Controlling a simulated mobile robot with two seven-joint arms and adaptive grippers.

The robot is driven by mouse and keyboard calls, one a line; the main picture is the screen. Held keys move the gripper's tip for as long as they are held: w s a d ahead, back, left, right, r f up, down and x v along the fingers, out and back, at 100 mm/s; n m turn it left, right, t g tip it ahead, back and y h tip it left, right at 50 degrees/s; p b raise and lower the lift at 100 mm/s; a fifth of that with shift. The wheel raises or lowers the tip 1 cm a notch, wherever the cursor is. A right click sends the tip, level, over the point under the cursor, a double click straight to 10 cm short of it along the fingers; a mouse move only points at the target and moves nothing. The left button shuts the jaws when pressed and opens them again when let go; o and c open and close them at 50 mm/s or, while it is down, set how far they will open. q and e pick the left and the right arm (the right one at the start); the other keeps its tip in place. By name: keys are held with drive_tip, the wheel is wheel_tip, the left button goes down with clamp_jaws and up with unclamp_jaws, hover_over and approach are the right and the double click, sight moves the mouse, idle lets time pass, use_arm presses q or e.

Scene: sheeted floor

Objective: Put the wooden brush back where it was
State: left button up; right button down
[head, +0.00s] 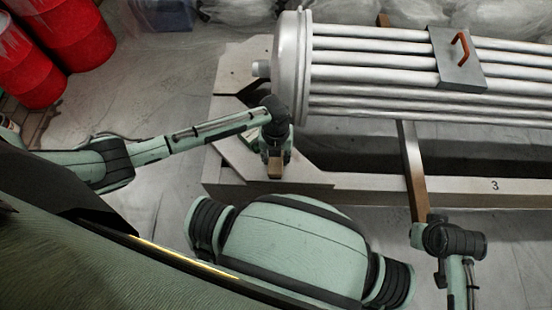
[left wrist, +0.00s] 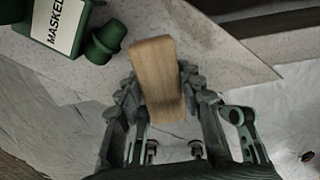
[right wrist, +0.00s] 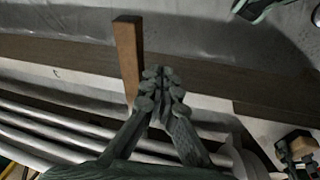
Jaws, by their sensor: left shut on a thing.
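The wooden brush (head: 274,169) is a small tan wooden block. My left gripper (head: 276,155) is shut on it above the left end of the pale cradle (head: 330,190). In the left wrist view the brush (left wrist: 155,72) stands between the two fingers, its wooden face toward the camera; any bristles are hidden. The brush and left gripper also show at the lower right of the right wrist view (right wrist: 302,150). My right gripper (right wrist: 160,88) has its fingertips together with nothing seen between them, beside a brown bar in that view.
A silver tube bundle (head: 380,75) with a grey block and orange handle (head: 460,60) lies over the cradle. The brown bar (head: 412,165) crosses the cradle's front. A green object labelled MASKED (left wrist: 75,30) is near the brush. Red drums (head: 70,40) stand at back left.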

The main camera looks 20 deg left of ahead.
use_arm(q)
drive_tip(key=shift+f, duration=0.15)
drive_tip(key=o, duration=1.1)
use_arm(e)
drive_tip(key=shift+r, duration=0.15)
use_arm(q)
drive_tip(key=shift+r, duration=0.25)
wheel_tip(320, 180, up, 12)
drive_tip(key=shift+f+p, duration=0.1)
drive_tip(key=shift+p, duration=0.85)
use_arm(e)
wheel_tip(320, 180, down, 5)
drive_tip(key=shift+s+a+r, duration=0.1)
drive_tip(key=shift+a+r, duration=0.05)
drive_tip(key=shift+r, duration=0.05)
drive_tip(key=shift+s, duration=0.1)
